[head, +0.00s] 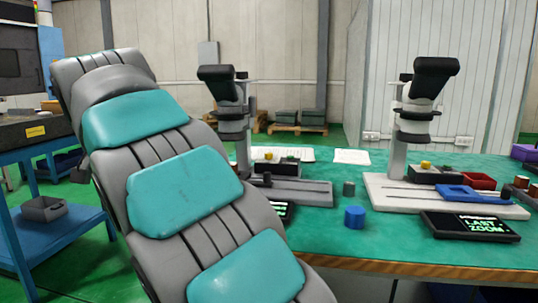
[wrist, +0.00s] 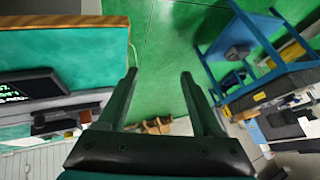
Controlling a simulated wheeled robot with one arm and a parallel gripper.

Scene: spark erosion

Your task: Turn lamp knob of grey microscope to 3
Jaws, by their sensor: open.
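The grey microscope (head: 232,115) stands on a dark grey base (head: 300,192) at the centre of the head view, partly behind my arm. A small yellow part (head: 268,156) shows on a dark block on its base. I cannot make out the lamp knob or its markings. A second microscope (head: 420,120) stands on a white base (head: 385,190) to the right. My gripper (wrist: 158,74) is open and empty in the wrist view, over green floor beside the table edge. It is apart from both microscopes and hidden in the head view.
A blue cart (head: 50,235) stands left.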

